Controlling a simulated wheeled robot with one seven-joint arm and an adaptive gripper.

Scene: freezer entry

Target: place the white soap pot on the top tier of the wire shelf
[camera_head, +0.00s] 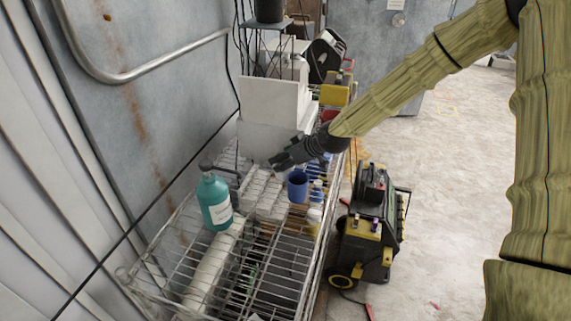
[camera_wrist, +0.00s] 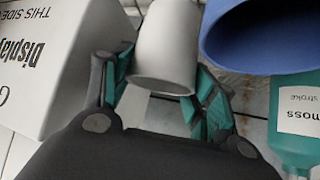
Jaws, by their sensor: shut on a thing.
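The white soap pot (camera_wrist: 168,45) is between the two teal-padded fingers of my gripper (camera_wrist: 163,88) in the wrist view, and the gripper is shut on it. In the head view my gripper (camera_head: 280,158) reaches in from the right over the wire shelf (camera_head: 265,272), beside the white boxes. I cannot make out the pot in the head view; the gripper and nearby things hide it. Whether the pot's base touches the wire or hangs above it cannot be told.
A blue cup (camera_head: 297,186) stands close to the gripper; it also looms beside the pot in the wrist view (camera_wrist: 262,35). A teal pump bottle (camera_head: 214,203) stands at left. A white box (camera_head: 272,100) rises behind. Bare wire shows toward the front. A black-yellow machine (camera_head: 367,235) stands right.

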